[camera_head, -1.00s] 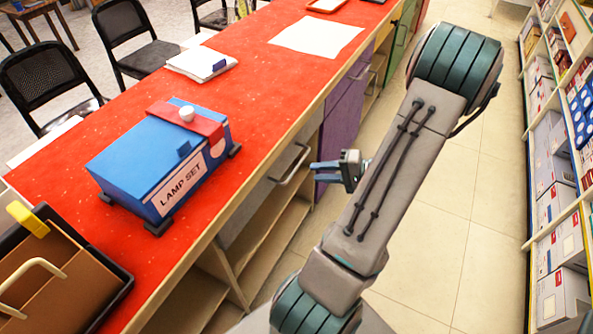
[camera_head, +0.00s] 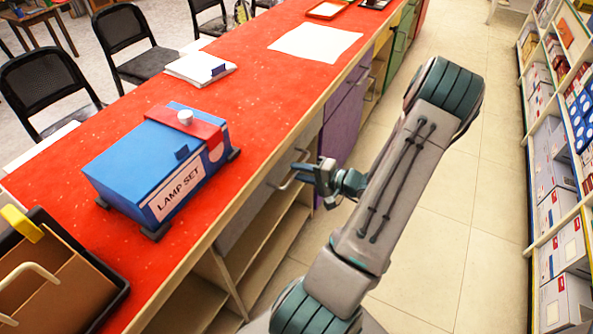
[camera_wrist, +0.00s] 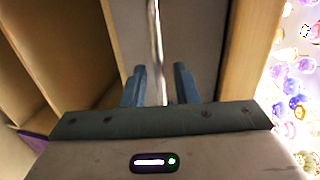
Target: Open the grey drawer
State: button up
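The grey drawer (camera_head: 247,208) is a grey front under the counter's edge in the head view, and its front fills the middle of the wrist view (camera_wrist: 200,40). It looks closed. Its metal bar handle (camera_head: 281,184) is partly hidden by my gripper (camera_head: 305,172) in the head view. In the wrist view, the handle (camera_wrist: 155,35) runs between the two blue fingers of my gripper (camera_wrist: 160,85). The fingers are open, with a gap visible on each side of the bar. Contact with the drawer front cannot be told.
The red counter (camera_head: 262,95) carries a blue lamp set box (camera_head: 150,165), a brown tray (camera_head: 60,275) and papers. Open wooden shelves (camera_head: 262,245) lie below the drawer. A purple cabinet (camera_head: 343,120) stands beyond it. The aisle floor is clear up to the stocked shelves (camera_head: 560,190).

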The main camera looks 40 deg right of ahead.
jog(key=shift+x, duration=0.9)
grip_shut()
jog(key=shift+s, duration=0.1)
